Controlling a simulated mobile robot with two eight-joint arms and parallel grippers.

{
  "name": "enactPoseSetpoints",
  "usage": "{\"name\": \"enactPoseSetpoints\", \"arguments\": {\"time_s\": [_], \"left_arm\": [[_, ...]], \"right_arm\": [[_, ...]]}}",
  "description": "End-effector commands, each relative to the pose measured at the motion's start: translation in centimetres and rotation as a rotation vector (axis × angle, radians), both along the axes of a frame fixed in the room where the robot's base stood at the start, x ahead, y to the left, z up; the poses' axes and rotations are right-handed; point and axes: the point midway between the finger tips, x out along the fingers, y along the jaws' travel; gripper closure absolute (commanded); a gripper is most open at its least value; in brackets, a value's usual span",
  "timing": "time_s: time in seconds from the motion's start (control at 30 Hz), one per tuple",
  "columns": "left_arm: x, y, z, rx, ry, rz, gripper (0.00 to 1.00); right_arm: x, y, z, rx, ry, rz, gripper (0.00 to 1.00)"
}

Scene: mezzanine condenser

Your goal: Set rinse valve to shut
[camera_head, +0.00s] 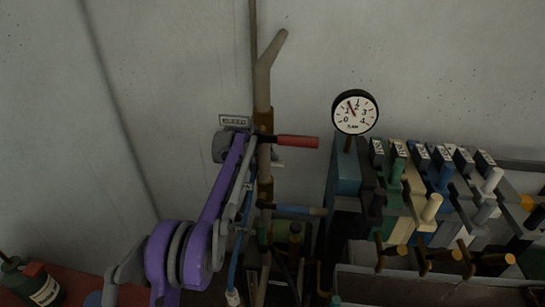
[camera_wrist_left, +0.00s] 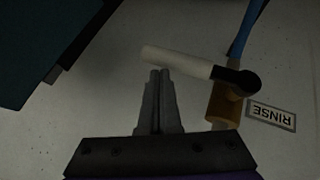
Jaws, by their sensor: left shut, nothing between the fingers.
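The rinse valve shows in the left wrist view, by an upside-down label (camera_wrist_left: 271,115) reading RINSE. Its pale handle (camera_wrist_left: 178,62) runs left from a black pivot (camera_wrist_left: 240,83), roughly crosswise to the brass body (camera_wrist_left: 223,104) and pipe. My left gripper (camera_wrist_left: 160,76) is shut and empty. Its fingertips appear close to the handle's underside in that picture; I cannot tell if they touch. In the head view my purple left arm covers part of the pipework, and I cannot clearly pick out the rinse valve or the fingertips there. My right gripper is not in view.
A red handle (camera_head: 297,142) and a blue handle (camera_head: 299,210) stick out right from the pipe (camera_head: 264,85). A dial gauge (camera_head: 355,112) stands above a bank of several coloured levers (camera_head: 430,208) at right. A dark bottle (camera_head: 40,287) stands at lower left.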

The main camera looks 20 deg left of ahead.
Motion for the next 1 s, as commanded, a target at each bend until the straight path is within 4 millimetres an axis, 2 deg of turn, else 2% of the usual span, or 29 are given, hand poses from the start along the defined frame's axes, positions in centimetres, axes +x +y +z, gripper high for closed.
{"name": "enactPoseSetpoints", "arguments": {"time_s": [0.17, 0.27, 0.4, 0.5, 0.7, 0.83, 1.0], "left_arm": [[0.0, -0.2, 0.4, -0.001, 0.001, -0.002, 1.00], [0.1, -0.5, 1.9, 0.000, -0.001, -0.003, 1.00], [0.5, -1.0, 5.2, 0.001, -0.008, -0.003, 1.00], [-1.3, -1.3, 6.4, 0.001, 0.000, -0.001, 1.00], [-3.7, -1.8, 9.7, 0.001, 0.000, -0.001, 1.00], [-4.6, -2.0, 11.3, 0.001, 0.000, -0.001, 1.00], [-5.2, -2.1, 12.2, 0.001, 0.000, -0.001, 1.00]], "right_arm": [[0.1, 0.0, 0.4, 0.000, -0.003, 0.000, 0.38], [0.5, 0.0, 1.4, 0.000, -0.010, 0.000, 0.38], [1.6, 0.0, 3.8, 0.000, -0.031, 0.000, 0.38], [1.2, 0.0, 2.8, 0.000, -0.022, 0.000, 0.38], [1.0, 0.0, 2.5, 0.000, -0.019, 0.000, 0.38], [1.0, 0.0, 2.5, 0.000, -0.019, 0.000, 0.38], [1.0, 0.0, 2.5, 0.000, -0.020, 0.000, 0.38]]}}
